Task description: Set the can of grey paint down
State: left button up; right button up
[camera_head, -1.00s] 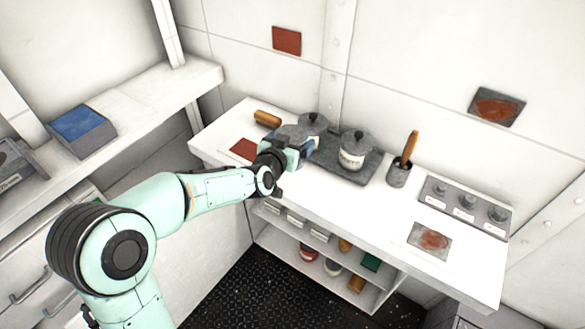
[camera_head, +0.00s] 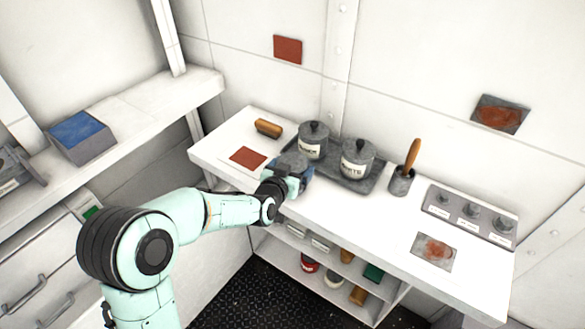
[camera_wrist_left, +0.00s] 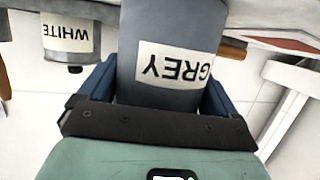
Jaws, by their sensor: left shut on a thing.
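My left gripper (camera_head: 297,180) is shut around the can of grey paint (camera_head: 292,162), and only the can's grey top shows behind it in the head view. In the left wrist view the can, labelled GREY (camera_wrist_left: 168,62), stands between the two blue fingers of the gripper (camera_wrist_left: 165,95); the picture is upside down there. The can is over the white bench (camera_head: 330,210), in front of the left part of the dark tray (camera_head: 338,178). Its base is hidden, so I cannot tell whether it touches. My right gripper is not in view.
Two lidded grey pots, left (camera_head: 313,141) and right (camera_head: 357,158), stand on the tray; one reads WHITE (camera_wrist_left: 70,38). A red sheet (camera_head: 248,158) and brown-handled tool (camera_head: 268,128) lie left. A brush holder (camera_head: 401,182) stands right. The bench's front middle is clear.

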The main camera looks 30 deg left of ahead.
pick_arm(q)
jog(key=o, duration=1.1)
jog(key=shift+r, duration=0.1)
jog(key=shift+s+r+p, duration=0.1)
jog(key=shift+r+p, duration=0.1)
jog(key=shift+p, duration=0.1)
jog(key=v, duration=1.1)
jog(key=shift+s, duration=0.45)
jog(key=shift+f, duration=0.1)
